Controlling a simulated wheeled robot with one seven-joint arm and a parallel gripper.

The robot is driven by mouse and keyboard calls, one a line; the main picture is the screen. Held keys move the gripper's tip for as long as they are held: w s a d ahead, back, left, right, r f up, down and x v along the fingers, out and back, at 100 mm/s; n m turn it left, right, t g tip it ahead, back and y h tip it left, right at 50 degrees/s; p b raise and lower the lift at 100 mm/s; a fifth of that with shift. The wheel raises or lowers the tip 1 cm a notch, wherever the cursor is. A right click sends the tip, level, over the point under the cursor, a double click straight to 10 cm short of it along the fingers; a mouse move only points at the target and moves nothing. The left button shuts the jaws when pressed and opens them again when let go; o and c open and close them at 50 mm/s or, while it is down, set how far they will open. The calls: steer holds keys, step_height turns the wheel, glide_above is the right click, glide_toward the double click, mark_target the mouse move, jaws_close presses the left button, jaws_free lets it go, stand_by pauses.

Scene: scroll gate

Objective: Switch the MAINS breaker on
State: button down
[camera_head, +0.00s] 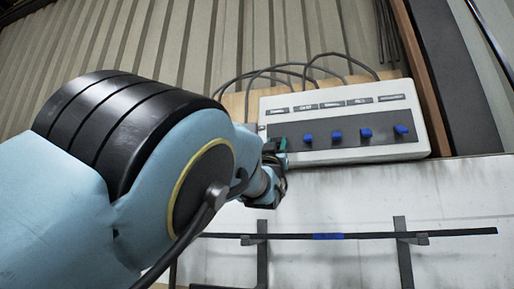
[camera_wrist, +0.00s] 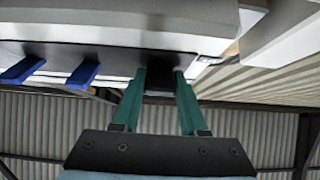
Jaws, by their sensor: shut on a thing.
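The breaker box (camera_head: 335,155) is a pale case with a dark strip and a row of labels, too small to read surely. Several blue levers (camera_head: 336,134) stand out from the strip; two blue levers also show in the wrist view (camera_wrist: 83,74). My gripper (camera_head: 280,147) is at the box's left end, left of the blue levers. In the wrist view its green fingers (camera_wrist: 160,84) stand either side of a dark block (camera_wrist: 160,92), apparently the leftmost lever, and are shut on it. I cannot tell which label belongs to it or which way it is set.
Cables (camera_head: 300,68) run from the top of the box. Below it is a pale panel (camera_head: 350,195) with a dark rail (camera_head: 450,234) on brackets, marked by a blue band. A corrugated wall (camera_head: 290,35) stands behind. A brown post (camera_head: 422,80) stands to the right.

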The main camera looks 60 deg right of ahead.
mark_target(278, 136)
steer(key=shift+a+r, duration=0.1)
steer(key=shift+a+r+g+y+p, duration=0.25)
steer(key=shift+r+g+y+p, duration=0.25)
steer(key=shift+y, duration=0.7)
steer(key=r+y+p, duration=0.1)
steer(key=p, duration=0.2)
steer(key=r+g+y+p, duration=0.1)
steer(key=y+p, duration=0.1)
steer(key=p, duration=0.1)
steer(key=shift+s, duration=0.2)
steer(key=y+p, duration=0.1)
steer(key=p, duration=0.1)
steer(key=y+p, duration=0.1)
steer(key=p, duration=0.2)
steer(key=shift+r+g, duration=0.3)
steer(key=shift+w+g+y+p, duration=0.1)
steer(key=shift+g+y+p, duration=0.3)
steer(key=shift+y+p, duration=0.7)
steer(key=shift+y+b, duration=0.35)
steer(key=shift+y, duration=0.05)
steer(key=shift+c, duration=2.2)
jaws_free()
